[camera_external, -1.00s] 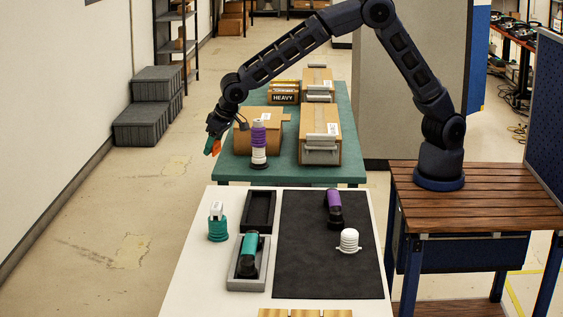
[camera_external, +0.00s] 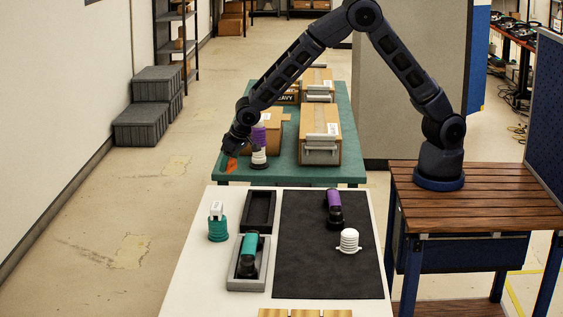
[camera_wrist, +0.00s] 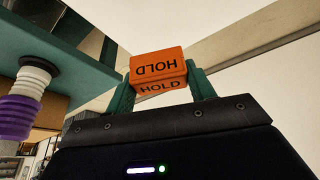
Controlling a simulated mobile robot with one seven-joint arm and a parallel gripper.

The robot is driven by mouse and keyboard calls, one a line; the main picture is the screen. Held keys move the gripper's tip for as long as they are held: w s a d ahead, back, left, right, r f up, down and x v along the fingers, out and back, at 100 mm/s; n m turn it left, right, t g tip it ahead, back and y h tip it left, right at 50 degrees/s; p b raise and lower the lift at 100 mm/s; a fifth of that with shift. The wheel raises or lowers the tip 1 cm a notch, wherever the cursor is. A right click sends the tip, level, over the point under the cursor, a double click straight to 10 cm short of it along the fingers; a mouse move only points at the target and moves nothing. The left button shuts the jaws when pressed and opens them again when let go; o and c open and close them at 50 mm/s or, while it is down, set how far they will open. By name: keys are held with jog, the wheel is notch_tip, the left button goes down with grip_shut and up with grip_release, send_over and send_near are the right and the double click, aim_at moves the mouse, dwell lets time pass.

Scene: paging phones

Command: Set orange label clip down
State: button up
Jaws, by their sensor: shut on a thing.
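The orange label clip (camera_wrist: 158,66), marked HOLD, is between the two green fingers of my gripper (camera_wrist: 160,85) in the wrist view. My gripper (camera_external: 231,160) is shut on it. In the external view the orange clip (camera_external: 231,166) shows at the gripper's tip, near the front left corner of the green table (camera_external: 290,174). A purple and white stacked piece (camera_external: 259,145) stands on that table just right of my gripper; it also shows at the left of the wrist view (camera_wrist: 24,95). I cannot tell how high the clip is above the table.
Cardboard boxes (camera_external: 320,147) stand on the green table. The white table (camera_external: 200,270) in front holds a teal and white piece (camera_external: 217,223), a grey tray with a teal piece (camera_external: 248,255), an empty black tray (camera_external: 258,210) and a black mat (camera_external: 300,265) with purple and white pieces.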

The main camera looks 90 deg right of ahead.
aim_at(227, 195)
jog(key=shift+f, duration=4.75)
jog(key=shift+f, duration=0.15)
jog(key=o, duration=1)
